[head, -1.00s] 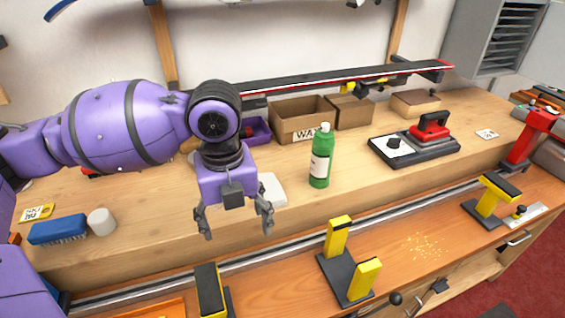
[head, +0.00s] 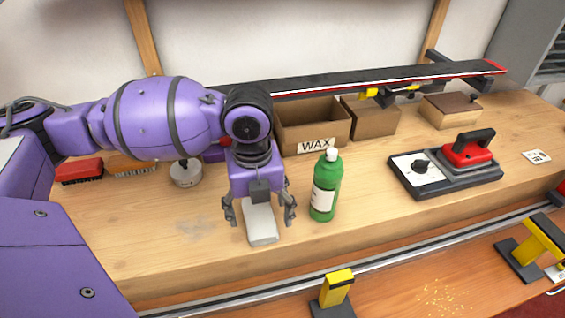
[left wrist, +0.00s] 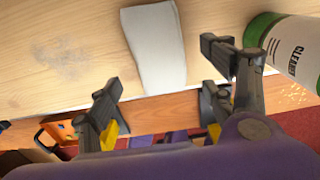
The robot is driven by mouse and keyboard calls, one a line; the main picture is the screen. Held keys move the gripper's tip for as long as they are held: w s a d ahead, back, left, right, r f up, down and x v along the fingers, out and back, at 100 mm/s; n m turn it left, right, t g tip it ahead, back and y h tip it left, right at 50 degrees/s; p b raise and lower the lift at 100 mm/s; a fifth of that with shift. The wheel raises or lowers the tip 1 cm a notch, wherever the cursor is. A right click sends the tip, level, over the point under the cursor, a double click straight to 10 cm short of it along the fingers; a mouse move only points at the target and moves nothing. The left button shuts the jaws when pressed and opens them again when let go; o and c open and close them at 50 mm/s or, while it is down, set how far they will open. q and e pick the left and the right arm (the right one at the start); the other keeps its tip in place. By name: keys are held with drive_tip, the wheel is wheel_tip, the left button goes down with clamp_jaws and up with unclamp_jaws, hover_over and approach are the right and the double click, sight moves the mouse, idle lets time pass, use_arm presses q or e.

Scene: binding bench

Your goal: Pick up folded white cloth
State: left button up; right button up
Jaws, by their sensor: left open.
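The folded white cloth (head: 260,224) lies flat on the wooden bench, left of the green bottle. It also shows in the left wrist view (left wrist: 154,45), reaching down between the open fingers. My left gripper (head: 260,214) is open and empty, pointing down above the cloth with one finger to each side of it. In the left wrist view my left gripper (left wrist: 165,105) has its fingers spread near the cloth's lower end. The far part of the cloth is hidden behind the gripper in the head view. My right gripper is not in view.
The green bottle (head: 326,185) stands close to the gripper's right finger, also in the left wrist view (left wrist: 288,45). Behind are a cardboard WAX box (head: 335,128) and a round tin (head: 186,176).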

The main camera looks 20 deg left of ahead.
sight(260, 220)
use_arm(q)
drive_tip(key=shift+d+f, duration=0.1)
drive_tip(key=shift+f, duration=1.3)
drive_tip(key=c, duration=1.1)
drive_tip(key=shift+c, duration=0.3)
use_arm(e)
drive_tip(key=shift+w+r, duration=0.15)
drive_tip(key=shift+w, duration=0.4)
use_arm(q)
drive_tip(key=shift+r, duration=0.15)
use_arm(e)
drive_tip(key=shift+r, duration=0.1)
